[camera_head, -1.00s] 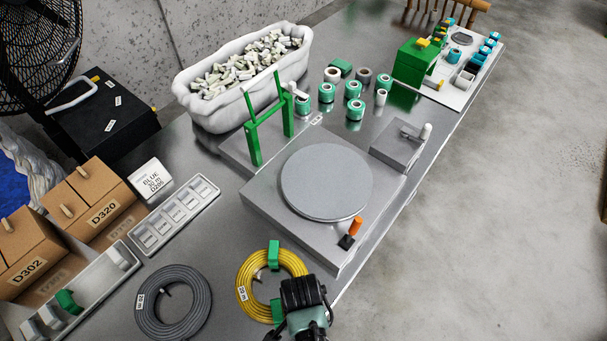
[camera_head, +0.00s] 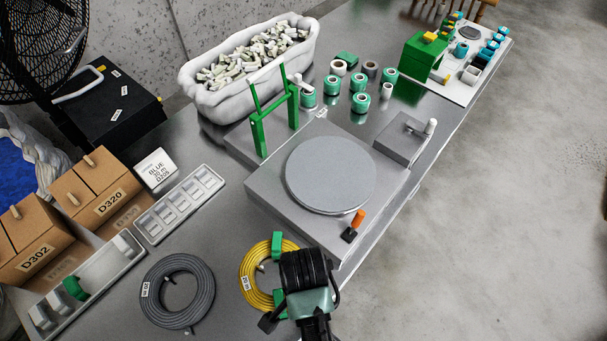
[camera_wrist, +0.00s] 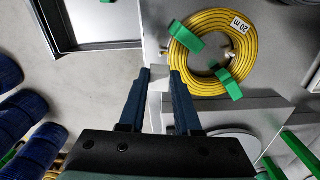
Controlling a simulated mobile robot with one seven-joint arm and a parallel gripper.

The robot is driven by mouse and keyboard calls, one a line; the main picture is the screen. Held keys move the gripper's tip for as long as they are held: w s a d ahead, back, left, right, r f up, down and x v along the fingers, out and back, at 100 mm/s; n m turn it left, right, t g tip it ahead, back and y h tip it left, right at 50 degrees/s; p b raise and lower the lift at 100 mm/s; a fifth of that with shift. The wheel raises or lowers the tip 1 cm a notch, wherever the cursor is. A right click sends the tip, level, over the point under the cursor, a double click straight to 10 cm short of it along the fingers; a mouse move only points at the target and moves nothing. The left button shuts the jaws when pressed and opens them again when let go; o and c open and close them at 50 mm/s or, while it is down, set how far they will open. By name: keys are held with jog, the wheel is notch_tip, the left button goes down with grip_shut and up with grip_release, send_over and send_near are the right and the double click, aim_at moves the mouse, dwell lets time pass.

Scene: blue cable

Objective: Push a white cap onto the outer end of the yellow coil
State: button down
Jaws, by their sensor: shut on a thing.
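The yellow coil (camera_head: 258,262) lies flat on the metal table with green clips (camera_head: 277,245) around it. In the wrist view the coil (camera_wrist: 193,78) is just beyond and right of my fingertips, with a "20 m" label. A short cable end (camera_wrist: 165,52) shows at the coil's left edge, close to the cap. My gripper (camera_wrist: 160,76) is shut on a small white cap (camera_wrist: 160,72), held between the fingertips. Whether the cap touches the cable end cannot be told. In the head view my wrist hides the cap and part of the coil.
A grey coil (camera_head: 177,292) lies to the left. A turntable plate (camera_head: 330,174) with an orange-handled lever (camera_head: 357,219) stands behind. A white tub (camera_head: 197,92) holds many small white pieces. Trays (camera_head: 147,233) and cardboard boxes (camera_head: 38,240) fill the left side. The table's front edge is close.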

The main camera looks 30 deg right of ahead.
jog(key=shift+w+r+p, duration=0.1)
jog(key=shift+r+p, duration=0.4)
jog(key=shift+p, duration=0.75)
jog(key=f+p, duration=0.1)
jog(key=p, duration=0.1)
jog(key=shift+p, duration=0.4)
jog(key=shift+f+p, duration=0.5)
jog(key=shift+p, duration=0.15)
jog(key=shift+f+b, duration=2.6)
jog(key=shift+f, duration=0.35)
jog(key=shift+a+f+p, duration=0.1)
jog(key=shift+f+p, duration=0.3)
jog(key=shift+f, duration=0.75)
jog(key=shift+c, duration=2)
grip_release()
